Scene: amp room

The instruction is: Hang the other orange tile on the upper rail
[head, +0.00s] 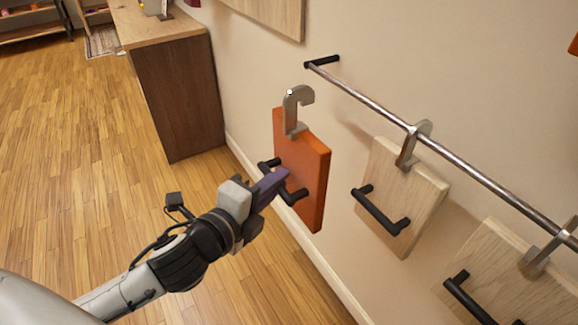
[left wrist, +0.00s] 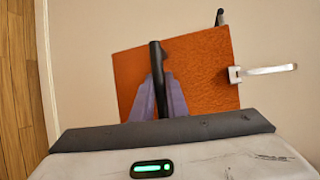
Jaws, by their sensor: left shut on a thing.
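An orange tile (head: 312,165) with a black handle and a grey hook (head: 296,108) on its top hangs in the air in the head view. My left gripper (head: 278,186) is shut on the tile's black handle. The hook is left of the metal rail (head: 385,115) and apart from it. In the left wrist view, the orange tile (left wrist: 203,75) fills the middle, the fingers (left wrist: 160,98) are on its black handle (left wrist: 158,70), and the hook (left wrist: 268,70) points right. My right gripper is not in view.
A pale wood tile (head: 410,185) hangs from the rail, and another wood tile (head: 510,275) hangs farther right. A black bracket (head: 323,60) holds the rail's left end to the wall. A wooden cabinet (head: 170,90) stands behind left. The floor at left is clear.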

